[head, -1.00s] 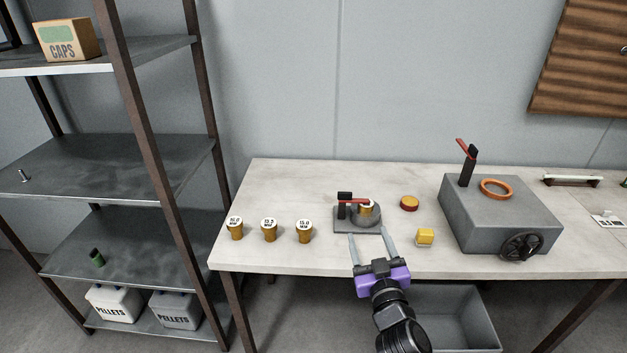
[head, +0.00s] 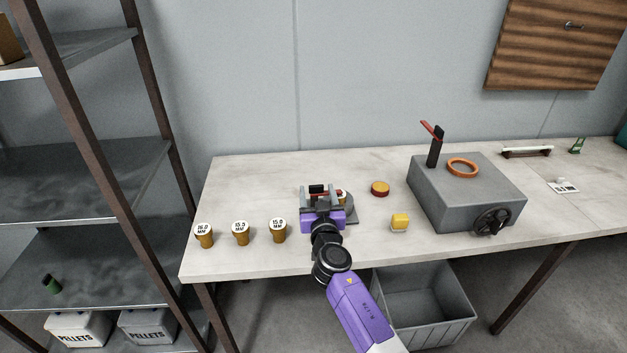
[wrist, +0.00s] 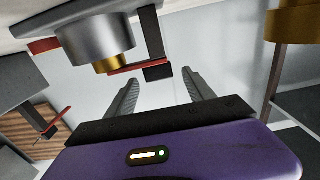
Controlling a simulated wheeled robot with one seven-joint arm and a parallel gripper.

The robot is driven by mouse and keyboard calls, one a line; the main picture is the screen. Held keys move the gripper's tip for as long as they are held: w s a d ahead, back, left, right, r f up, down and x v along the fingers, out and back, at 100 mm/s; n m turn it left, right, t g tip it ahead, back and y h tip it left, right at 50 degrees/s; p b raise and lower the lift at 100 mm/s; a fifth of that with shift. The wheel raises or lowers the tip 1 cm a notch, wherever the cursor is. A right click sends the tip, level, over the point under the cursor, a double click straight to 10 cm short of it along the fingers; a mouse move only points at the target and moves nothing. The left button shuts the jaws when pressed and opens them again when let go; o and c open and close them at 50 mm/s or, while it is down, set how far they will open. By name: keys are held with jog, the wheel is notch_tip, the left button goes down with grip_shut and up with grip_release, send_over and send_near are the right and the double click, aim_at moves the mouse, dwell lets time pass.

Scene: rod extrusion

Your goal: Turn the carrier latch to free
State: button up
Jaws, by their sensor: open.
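The carrier (head: 353,213) is a grey base with a round grey holder (wrist: 95,42) and a brass-coloured die (wrist: 113,65) in it. Its latch is a thin red bar (wrist: 126,69) at a black post with a black block (wrist: 158,73). My gripper (head: 319,190) is open at the carrier and hides much of it in the head view. In the wrist view my gripper (wrist: 160,76) has its fingertips on either side of the black block. I cannot tell whether they touch it.
Several brass dies stand at the left, the nearest marked 15.0 (head: 278,230). A grey machine (head: 465,190) with a handwheel stands further right. A grey bin (head: 425,305) is below the table.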

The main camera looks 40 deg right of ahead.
jog(key=shift+x, duration=3)
grip_shut()
